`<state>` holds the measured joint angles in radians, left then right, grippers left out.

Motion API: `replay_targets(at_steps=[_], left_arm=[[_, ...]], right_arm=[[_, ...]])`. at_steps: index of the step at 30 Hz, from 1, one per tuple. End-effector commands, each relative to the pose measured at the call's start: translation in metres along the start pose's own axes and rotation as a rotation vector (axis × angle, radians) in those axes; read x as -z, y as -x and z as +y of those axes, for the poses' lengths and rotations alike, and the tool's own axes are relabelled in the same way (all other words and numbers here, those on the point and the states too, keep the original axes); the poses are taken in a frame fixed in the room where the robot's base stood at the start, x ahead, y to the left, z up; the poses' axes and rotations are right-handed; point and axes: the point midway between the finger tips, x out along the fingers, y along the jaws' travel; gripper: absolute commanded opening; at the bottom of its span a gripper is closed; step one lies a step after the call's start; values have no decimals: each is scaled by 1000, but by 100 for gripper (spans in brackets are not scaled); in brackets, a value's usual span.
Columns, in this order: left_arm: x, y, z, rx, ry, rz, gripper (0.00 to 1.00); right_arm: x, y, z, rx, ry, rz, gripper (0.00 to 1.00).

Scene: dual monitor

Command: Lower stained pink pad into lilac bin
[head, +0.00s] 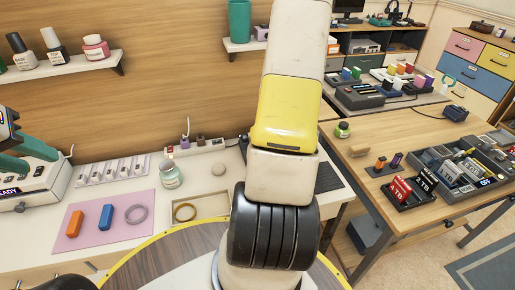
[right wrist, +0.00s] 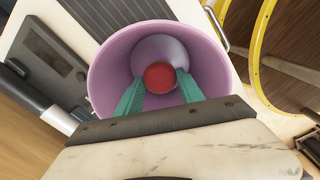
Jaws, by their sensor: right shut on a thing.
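The lilac bin (right wrist: 105,75) is round and open-topped in the right wrist view, and I look down into it. My right gripper (right wrist: 160,80) has its two teal fingers inside the bin's rim. A round, red-pink pad (right wrist: 158,77) is held between the fingertips, over the paler bottom of the bin. I cannot tell how far it is above the bottom. In the head view, a large white, yellow and black arm link fills the middle, and the bin and right gripper do not show. My left gripper (head: 28,155) is at the left edge, with teal fingers apart and nothing visible between them.
A white box (head: 42,180) marked READY stands by the left gripper. A pink mat (head: 100,240) holds orange and blue blocks and a grey ring. A glass jar (head: 170,175) and a shallow tray (head: 200,205) are beside it. A wooden table (head: 400,150) with trays is at right.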

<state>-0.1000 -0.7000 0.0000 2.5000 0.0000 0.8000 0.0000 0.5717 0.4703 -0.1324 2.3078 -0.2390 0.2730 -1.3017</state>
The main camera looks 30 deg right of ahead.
Motion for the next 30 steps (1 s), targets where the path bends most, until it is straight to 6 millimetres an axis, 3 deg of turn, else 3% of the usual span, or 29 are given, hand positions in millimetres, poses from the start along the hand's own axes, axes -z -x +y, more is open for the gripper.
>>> replay_targets(at_steps=[30], left_arm=[[0, 0, 0, 0, 0, 0, 36]], right_arm=[[0, -15, 0, 0, -1, 0, 8]])
